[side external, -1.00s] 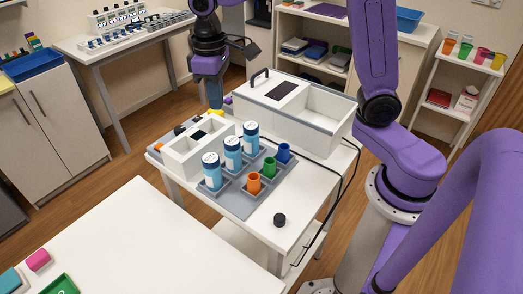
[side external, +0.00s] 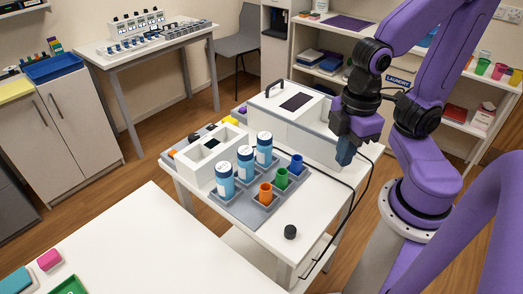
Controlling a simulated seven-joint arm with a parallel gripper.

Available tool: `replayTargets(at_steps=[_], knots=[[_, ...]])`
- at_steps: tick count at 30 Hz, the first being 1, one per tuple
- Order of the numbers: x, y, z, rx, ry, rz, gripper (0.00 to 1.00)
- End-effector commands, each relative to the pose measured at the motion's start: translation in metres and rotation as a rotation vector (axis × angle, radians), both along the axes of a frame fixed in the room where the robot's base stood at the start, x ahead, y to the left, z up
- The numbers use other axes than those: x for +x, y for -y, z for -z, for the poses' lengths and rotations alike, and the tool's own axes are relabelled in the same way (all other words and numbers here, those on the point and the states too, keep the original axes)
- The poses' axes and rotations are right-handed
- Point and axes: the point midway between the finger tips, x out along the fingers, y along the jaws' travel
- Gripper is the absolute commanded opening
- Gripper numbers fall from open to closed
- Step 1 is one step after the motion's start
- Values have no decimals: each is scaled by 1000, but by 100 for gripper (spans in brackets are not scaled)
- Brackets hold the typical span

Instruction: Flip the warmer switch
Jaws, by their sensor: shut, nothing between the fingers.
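A long white box (side external: 278,124) with a dark panel on top and a black carry handle stands at the back of the small white table; it may be the warmer. I cannot make out a switch on it. My gripper (side external: 343,160) points down at the right end of this box, above the table's right side. A smaller white box (side external: 201,172) with openings and a dark square stands at the table's left.
A grey rack (side external: 243,212) holds blue-and-white bottles (side external: 225,181) and orange, green and blue cups (side external: 265,193). A black round cap (side external: 290,232) lies near the front right. A black cable (side external: 352,205) runs down the table's right side.

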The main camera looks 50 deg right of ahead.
Motion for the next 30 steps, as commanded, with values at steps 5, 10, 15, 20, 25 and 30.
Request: replayTargets(at_steps=[5, 10, 15, 20, 25, 30], knots=[[38, -21, -8, 15, 13, 113, 0], [97, -42, -18, 34, 33, 281, 0], [161, -52, -25, 55, 59, 446, 0], [222, -51, -28, 69, 84, 602, 0], [286, -38, -29, 83, 113, 767, 0], [343, -13, -27, 96, 143, 924, 0]])
